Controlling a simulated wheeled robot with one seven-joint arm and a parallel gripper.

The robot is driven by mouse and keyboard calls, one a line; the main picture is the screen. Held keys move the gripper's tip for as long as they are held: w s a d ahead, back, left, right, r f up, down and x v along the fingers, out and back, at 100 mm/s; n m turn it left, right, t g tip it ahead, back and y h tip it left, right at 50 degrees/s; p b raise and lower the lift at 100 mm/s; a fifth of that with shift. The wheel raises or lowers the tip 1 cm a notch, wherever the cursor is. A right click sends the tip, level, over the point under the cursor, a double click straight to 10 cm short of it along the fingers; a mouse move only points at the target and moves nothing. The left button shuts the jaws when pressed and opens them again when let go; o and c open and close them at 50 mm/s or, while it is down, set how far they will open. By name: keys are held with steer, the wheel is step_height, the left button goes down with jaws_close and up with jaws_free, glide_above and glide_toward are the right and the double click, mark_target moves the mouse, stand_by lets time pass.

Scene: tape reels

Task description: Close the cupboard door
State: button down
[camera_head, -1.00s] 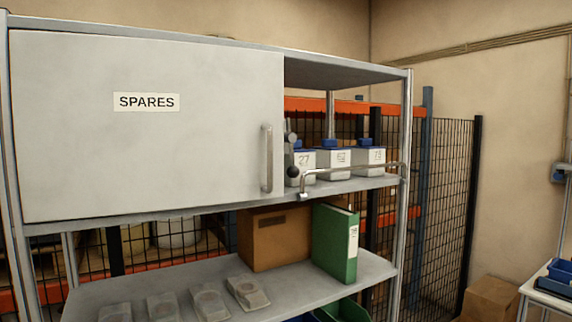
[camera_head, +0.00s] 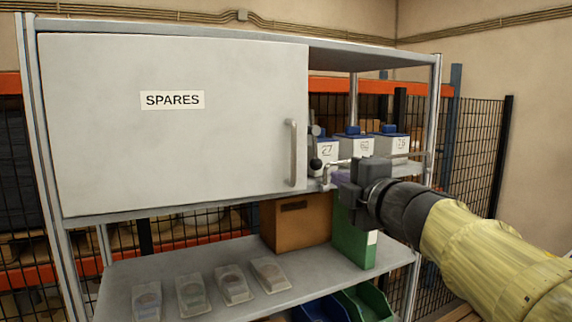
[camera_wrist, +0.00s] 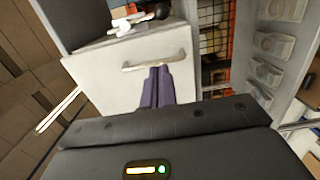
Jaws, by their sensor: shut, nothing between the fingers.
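The cupboard door (camera_head: 170,140) is a plain grey panel with a SPARES label (camera_head: 172,100), set in the upper left of the shelf unit. My gripper (camera_head: 335,180) is just right of the door's lower right corner. In the wrist view its shut, empty fingers (camera_wrist: 158,72) point at the door (camera_wrist: 105,80) beside the handle (camera_wrist: 155,62). I cannot tell whether they touch it.
Numbered boxes (camera_head: 355,150) stand in the open bay right of the door, close to my gripper. A cardboard box (camera_head: 295,222) and a green binder (camera_head: 352,240) stand on the shelf below. Mesh fencing (camera_head: 475,150) is behind. The space before the door is clear.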

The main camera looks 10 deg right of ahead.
mark_target(303, 162)
steer(key=shift+w, duration=0.15)
steer(key=p+x, duration=0.4)
steer(key=x, duration=0.9)
steer(key=shift+w, duration=0.4)
